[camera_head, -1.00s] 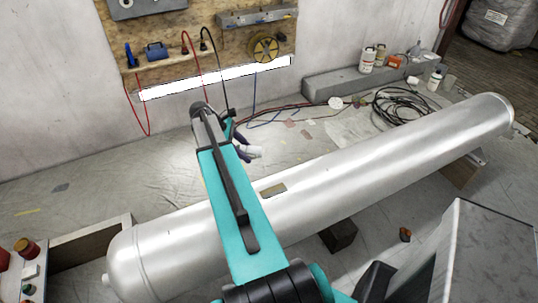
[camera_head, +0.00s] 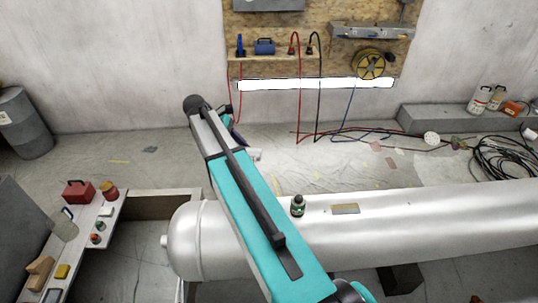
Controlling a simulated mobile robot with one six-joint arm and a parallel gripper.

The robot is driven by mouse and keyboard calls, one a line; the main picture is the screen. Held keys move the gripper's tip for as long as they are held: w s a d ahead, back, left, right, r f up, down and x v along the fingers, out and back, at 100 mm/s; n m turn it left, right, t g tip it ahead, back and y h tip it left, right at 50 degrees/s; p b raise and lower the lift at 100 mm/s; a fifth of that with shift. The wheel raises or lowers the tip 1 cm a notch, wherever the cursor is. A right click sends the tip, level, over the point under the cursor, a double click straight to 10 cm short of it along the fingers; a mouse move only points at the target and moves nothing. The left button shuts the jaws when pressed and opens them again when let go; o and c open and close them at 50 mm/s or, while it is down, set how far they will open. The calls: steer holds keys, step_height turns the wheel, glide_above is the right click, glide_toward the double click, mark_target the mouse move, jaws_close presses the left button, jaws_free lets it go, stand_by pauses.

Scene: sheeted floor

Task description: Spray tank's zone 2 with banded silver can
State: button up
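The large silver tank (camera_head: 430,215) lies on its side across the right half, its rounded end at the left. A gold plate (camera_head: 345,209) is on its upper surface; I can read no zone marks. My gripper (camera_head: 238,142) is beyond the tank's far side, mostly hidden behind my arm. A small pale object (camera_head: 254,154) shows at it; I cannot tell whether this is the banded silver can or part of the gripper. Its fingers are too hidden to tell open from shut. A dark green bottle with a black cap (camera_head: 298,206) stands on or just behind the tank's top.
A bench (camera_head: 85,240) with a red box (camera_head: 78,191) and small jars is at left. A grey drum (camera_head: 24,125) stands by the wall. Hoses, a coiled cable (camera_head: 500,155) and a grey block (camera_head: 440,117) lie behind the tank.

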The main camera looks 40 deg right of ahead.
steer(key=w+a+r+n+b, duration=0.1)
steer(key=a, duration=1)
steer(key=w+a+r+n+t+h+b, duration=0.1)
steer(key=w+a+r+b, duration=0.1)
steer(key=a, duration=1)
steer(key=shift+w+r, duration=0.15)
steer(key=shift+w, duration=0.05)
